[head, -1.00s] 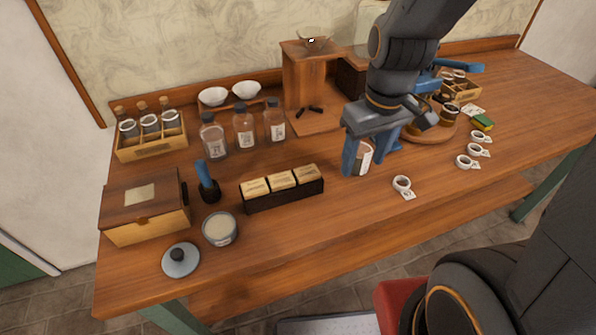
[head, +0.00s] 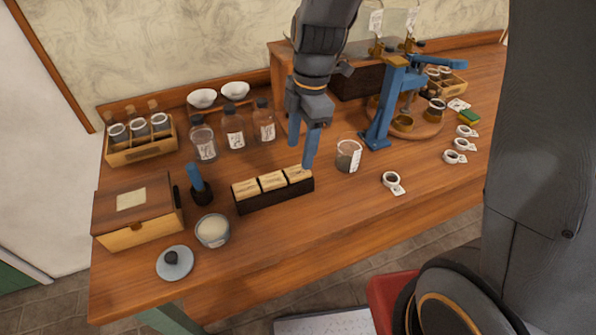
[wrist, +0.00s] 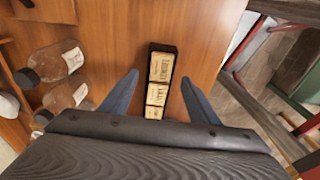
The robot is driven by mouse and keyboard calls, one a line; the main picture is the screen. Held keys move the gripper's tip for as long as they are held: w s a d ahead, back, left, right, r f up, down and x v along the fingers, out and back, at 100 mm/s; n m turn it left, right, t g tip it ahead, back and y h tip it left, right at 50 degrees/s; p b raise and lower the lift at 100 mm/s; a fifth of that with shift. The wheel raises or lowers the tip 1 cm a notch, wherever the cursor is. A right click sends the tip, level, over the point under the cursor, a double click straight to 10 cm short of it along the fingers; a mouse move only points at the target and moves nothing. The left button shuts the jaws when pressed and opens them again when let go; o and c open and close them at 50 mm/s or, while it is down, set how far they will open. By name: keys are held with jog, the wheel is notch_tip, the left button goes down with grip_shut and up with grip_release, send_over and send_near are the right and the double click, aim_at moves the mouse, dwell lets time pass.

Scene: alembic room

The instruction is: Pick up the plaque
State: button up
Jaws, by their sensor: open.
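Three pale wooden plaques with dark lettering, a left one (head: 245,188), a middle one (head: 272,181) and a right one (head: 297,174), sit in a row in a dark rack (head: 276,198) on the table. In the wrist view they line up as a far plaque (wrist: 161,68), a middle plaque (wrist: 157,95) and a near plaque (wrist: 154,112). My gripper (head: 301,147) is open and empty above the rack's right end. In the wrist view its fingers (wrist: 160,77) lie on either side of the row. I cannot tell which plaque is meant.
A glass beaker with dark contents (head: 348,156) stands right of the rack, near a blue press (head: 385,105). Behind the rack stand several labelled bottles (head: 233,130). A brush in a holder (head: 198,185) and a tin (head: 213,231) are at left.

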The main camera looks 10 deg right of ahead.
aim_at(298, 171)
jog(key=shift+s+a+f+p, duration=0.1)
jog(key=shift+f+p, duration=0.45)
jog(key=shift+f, duration=0.9)
jog(key=shift+s+a+f+p, duration=0.1)
jog(key=shift+f+p, duration=0.45)
jog(key=shift+f, duration=0.85)
jog(key=c, duration=1.1)
jog(key=shift+r, duration=0.1)
